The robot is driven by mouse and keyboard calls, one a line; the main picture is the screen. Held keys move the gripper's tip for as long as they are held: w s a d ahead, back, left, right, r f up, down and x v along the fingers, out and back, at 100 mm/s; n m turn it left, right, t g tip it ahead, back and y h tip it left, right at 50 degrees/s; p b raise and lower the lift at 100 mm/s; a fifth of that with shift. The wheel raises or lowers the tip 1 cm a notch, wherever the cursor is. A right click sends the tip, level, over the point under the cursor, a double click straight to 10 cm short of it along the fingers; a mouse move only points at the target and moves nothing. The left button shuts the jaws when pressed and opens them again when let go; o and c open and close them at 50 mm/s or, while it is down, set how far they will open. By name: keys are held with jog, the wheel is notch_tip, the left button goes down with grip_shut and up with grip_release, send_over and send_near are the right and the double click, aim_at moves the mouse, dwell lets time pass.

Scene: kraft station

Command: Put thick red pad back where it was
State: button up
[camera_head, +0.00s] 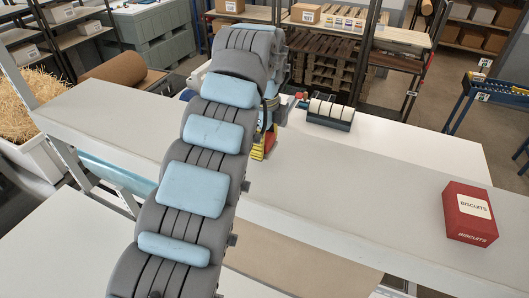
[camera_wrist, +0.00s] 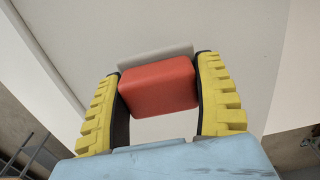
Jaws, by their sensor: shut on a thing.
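The thick red pad (camera_wrist: 158,86) shows in the wrist view as a red block with rounded edges. My gripper (camera_wrist: 160,72) is shut on it, with one yellow ribbed finger at each side. A flat pale grey piece (camera_wrist: 150,56) lies just beyond the pad; I cannot tell whether they touch. In the head view my arm hides most of the gripper (camera_head: 264,146); only bits of yellow and red show beside the arm, above the white table. The pad's height above the surface cannot be told.
A red biscuits box (camera_head: 470,213) stands on the long grey shelf (camera_head: 350,178) at the right. A dark holder with white rolls (camera_head: 330,114) stands on the white table (camera_head: 420,150) behind, with small coloured items (camera_head: 301,99) beside it. The table's right part is clear.

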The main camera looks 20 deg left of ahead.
jog(key=shift+f+p, duration=0.35)
jog(key=shift+f, duration=1.2)
jog(key=shift+f, duration=0.2)
jog(key=o, duration=1)
jog(key=shift+o, duration=0.2)
jog(key=shift+r, duration=0.1)
jog(key=shift+r+b, duration=0.65)
jog(key=shift+r, duration=1.45)
jog(key=shift+r+p, duration=1.15)
jog(key=shift+r, duration=0.65)
